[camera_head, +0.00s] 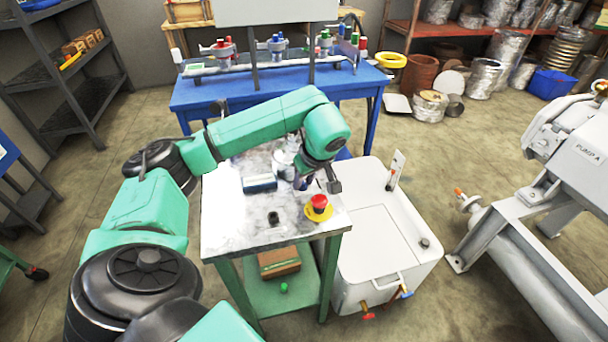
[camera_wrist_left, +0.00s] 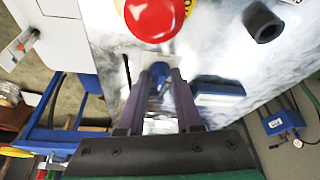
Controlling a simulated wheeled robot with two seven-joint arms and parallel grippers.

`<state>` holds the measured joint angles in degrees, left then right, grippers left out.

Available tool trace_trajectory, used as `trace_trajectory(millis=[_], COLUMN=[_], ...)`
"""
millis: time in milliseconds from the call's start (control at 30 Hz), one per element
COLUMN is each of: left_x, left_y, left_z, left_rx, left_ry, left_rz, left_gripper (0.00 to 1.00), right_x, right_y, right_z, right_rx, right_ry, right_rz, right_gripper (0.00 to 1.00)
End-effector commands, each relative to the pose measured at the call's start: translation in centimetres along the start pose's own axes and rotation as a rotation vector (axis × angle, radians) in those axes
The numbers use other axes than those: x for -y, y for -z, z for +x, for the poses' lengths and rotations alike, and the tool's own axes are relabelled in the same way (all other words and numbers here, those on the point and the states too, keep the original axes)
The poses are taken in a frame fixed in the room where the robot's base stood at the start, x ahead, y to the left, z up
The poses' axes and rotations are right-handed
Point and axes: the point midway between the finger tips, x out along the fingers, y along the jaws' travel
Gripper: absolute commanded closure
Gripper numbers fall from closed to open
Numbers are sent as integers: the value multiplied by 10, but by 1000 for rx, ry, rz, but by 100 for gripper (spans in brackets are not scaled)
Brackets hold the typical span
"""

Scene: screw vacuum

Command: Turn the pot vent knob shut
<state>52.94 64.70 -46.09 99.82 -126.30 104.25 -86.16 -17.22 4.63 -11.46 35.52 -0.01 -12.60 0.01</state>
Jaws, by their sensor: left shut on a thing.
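My left gripper (camera_head: 303,183) reaches down over the metal-topped table from the far side. In the left wrist view its two dark fingers (camera_wrist_left: 160,75) are closed around a small blue piece, which looks like the vent knob (camera_wrist_left: 159,68). A pale base shows around the knob. The pot (camera_head: 285,155) appears as a whitish, shiny body just left of the gripper, mostly hidden behind my arm. The fingers and arm cover much of the knob, so its turn angle is not clear. My right gripper does not show.
A red button on a yellow base (camera_head: 319,204) stands close to the gripper. A black cylinder (camera_head: 273,217) and a blue-and-white block (camera_head: 260,183) are also on the metal table (camera_head: 235,232). A white tank (camera_head: 385,240) stands to the right, a blue bench (camera_head: 200,92) behind.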

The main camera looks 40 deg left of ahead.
Motion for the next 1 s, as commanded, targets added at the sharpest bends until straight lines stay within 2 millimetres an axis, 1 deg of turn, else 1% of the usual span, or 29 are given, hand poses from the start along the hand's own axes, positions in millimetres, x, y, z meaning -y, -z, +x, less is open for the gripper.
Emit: trace_trajectory(millis=[167, 200, 267, 567, 667, 767, 867, 933, 1000], left_x=[0, 0, 0, 0, 0, -1, -2, -2, -1], left_y=[1, 1, 1, 0, 0, 0, 1, 1, 5], left_z=[0, 0, 0, 0, -5, -18, -40, -60, -89], left_rx=[-2, -2, -2, -1, -1, -1, -1, -2, -4], left_ry=[-2, -2, -1, -1, -2, -5, -8, -9, -8], left_rz=[-3, -3, -2, 0, 0, 0, 1, 1, 0], left_gripper=[100, 59, 36, 36, 36, 36, 36, 36, 36], right_x=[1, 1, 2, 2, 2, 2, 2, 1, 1], right_y=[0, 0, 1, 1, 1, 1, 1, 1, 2], right_z=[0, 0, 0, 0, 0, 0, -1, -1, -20], right_rx=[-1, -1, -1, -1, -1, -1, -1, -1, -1], right_ry=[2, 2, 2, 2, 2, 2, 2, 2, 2], right_rz=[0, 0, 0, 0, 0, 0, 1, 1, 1], right_gripper=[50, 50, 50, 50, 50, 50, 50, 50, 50])
